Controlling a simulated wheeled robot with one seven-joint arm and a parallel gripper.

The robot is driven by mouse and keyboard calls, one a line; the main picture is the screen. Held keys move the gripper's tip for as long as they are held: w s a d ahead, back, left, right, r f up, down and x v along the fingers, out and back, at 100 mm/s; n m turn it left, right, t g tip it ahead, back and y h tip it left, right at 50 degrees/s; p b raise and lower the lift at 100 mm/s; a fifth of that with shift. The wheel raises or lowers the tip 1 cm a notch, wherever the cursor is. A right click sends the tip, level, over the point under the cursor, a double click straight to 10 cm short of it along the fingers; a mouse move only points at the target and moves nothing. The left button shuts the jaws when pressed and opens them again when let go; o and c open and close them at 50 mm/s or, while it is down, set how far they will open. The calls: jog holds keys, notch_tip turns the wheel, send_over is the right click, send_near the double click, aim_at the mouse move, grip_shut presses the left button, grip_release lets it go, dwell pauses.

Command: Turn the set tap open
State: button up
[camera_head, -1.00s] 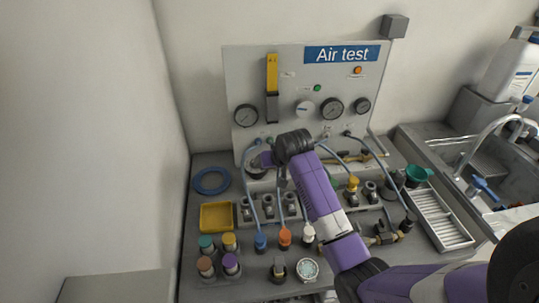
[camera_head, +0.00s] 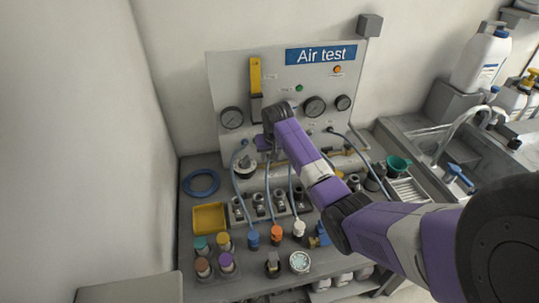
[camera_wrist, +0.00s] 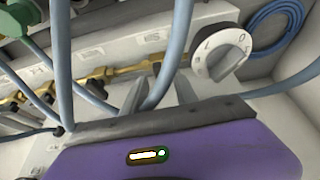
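A round white dial tap with a grey handle and printed marks (camera_wrist: 222,55) shows at the upper right in the wrist view. I take it to be the set tap; it also shows low on the panel's left in the head view (camera_head: 245,167). My gripper (camera_wrist: 160,90) is open, its two grey fingers apart. They sit left of the dial in the wrist view and do not touch it. A blue hose (camera_wrist: 172,60) crosses between the fingers in the picture; I cannot tell its depth. In the head view my purple gripper (camera_head: 264,143) is just above and right of the dial.
The Air test panel (camera_head: 225,80) with gauges stands behind. Blue hoses (camera_head: 238,185) hang in front of it. A brass pipe (camera_wrist: 90,78) runs beside the dial. A yellow tray (camera_head: 209,217), coloured caps and fittings crowd the bench. A sink (camera_head: 420,145) is at right.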

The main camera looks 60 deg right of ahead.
jog(key=shift+w+d+f, duration=0.1)
jog(key=shift+f, duration=0.25)
jog(key=shift+c, duration=0.4)
grip_shut()
